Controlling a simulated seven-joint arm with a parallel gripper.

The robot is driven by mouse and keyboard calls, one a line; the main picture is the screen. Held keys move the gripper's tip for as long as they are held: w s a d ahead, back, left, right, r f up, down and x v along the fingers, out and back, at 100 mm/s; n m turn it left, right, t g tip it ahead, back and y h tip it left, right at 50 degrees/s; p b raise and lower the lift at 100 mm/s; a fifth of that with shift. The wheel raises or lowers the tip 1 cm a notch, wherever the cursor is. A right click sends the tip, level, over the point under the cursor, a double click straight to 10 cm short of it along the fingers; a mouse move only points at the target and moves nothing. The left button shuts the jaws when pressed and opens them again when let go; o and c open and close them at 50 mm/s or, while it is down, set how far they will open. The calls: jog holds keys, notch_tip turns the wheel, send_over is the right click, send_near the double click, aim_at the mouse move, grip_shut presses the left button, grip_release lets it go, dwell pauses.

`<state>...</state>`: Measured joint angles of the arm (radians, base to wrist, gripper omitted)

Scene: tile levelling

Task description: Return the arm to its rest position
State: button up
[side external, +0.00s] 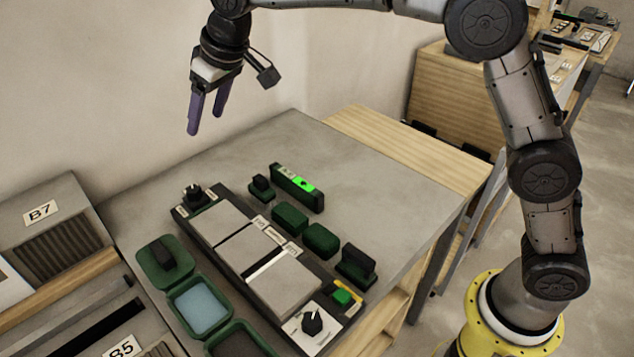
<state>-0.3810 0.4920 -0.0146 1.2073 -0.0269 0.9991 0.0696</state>
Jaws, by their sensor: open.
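My gripper (207,111) hangs in the air at the upper left in the side external view, above the far left part of the grey worktop (340,150). Its two purple fingers point down and stand apart, with nothing between them. It is clear of the worktop and of everything on it. My arm reaches across the top of the picture from its yellow base at the lower right. Part of the arm above the gripper is cut off by the top edge.
A dark fixture with grey tiles (252,252) lies on the worktop. A level with a green display (297,187), green blocks (322,239) and a knobbed black tool (355,266) stand right of it. Green trays (201,304) lie left. The worktop's far right is bare. A wall rises behind.

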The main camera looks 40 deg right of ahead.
jog(key=s+d+r+m+t, duration=0.1)
jog(key=s+d+r, duration=0.6)
jog(key=d+r, duration=0.2)
jog(key=s+d+r+m+t, duration=0.1)
jog(key=s+d+r, duration=0.1)
jog(key=s+d, duration=0.65)
jog(key=s+d+f, duration=0.2)
jog(key=s+f, duration=0.5)
jog(key=s, duration=0.4)
jog(key=s+d+f+m+g+h, duration=0.1)
jog(key=s+d+f, duration=0.1)
jog(key=s+f, duration=0.6)
jog(key=s, duration=0.3)
jog(key=shift+s+m+h, duration=0.3)
jog(key=shift+s, duration=0.1)
